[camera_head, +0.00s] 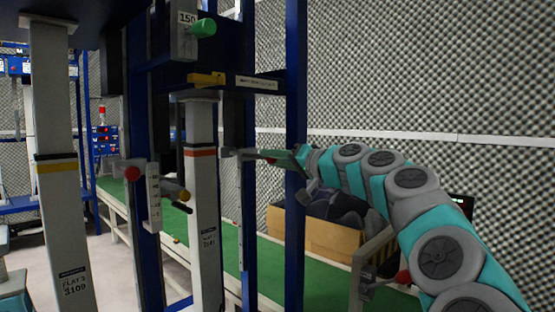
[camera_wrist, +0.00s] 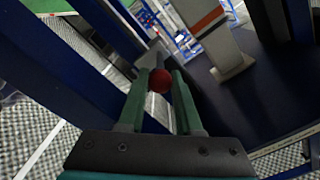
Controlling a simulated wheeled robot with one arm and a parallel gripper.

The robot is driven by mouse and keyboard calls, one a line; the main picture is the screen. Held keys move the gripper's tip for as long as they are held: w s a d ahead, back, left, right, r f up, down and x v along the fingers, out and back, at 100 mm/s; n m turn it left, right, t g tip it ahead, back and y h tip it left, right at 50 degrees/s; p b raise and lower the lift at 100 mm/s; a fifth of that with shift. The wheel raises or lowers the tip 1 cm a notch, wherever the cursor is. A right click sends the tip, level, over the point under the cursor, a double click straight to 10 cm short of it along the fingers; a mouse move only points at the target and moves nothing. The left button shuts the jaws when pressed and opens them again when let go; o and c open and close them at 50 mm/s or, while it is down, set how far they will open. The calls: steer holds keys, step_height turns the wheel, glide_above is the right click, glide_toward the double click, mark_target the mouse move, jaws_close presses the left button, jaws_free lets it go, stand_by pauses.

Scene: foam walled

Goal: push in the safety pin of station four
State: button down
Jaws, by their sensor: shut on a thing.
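A round red knob (camera_wrist: 160,80), which looks like the head of the safety pin, sits between the two green fingers of my gripper (camera_wrist: 159,76) in the wrist view. My gripper is shut on it. In the head view my gripper (camera_head: 268,155) reaches left past a blue upright, and a bit of red shows at its fingers. A grey metal piece (camera_head: 232,153) lies just left of the fingertips. The pin's shaft and hole are hidden, so I cannot tell how deep it sits. I cannot read a station number four.
Blue uprights (camera_head: 295,100) stand close to my arm. A white post with an orange band (camera_head: 203,190) is left of the gripper. Other knobs are red (camera_head: 132,174) and green (camera_head: 203,28). A green conveyor belt (camera_head: 275,270) and a cardboard box (camera_head: 310,235) lie behind.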

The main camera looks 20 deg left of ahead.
steer(key=shift+d, duration=0.1)
steer(key=c, duration=0.9)
jaws_free()
steer(key=shift+o, duration=0.2)
steer(key=b+v, duration=0.1)
steer(key=v, duration=0.6)
steer(key=shift+s+d, duration=0.15)
steer(key=shift+d, duration=0.2)
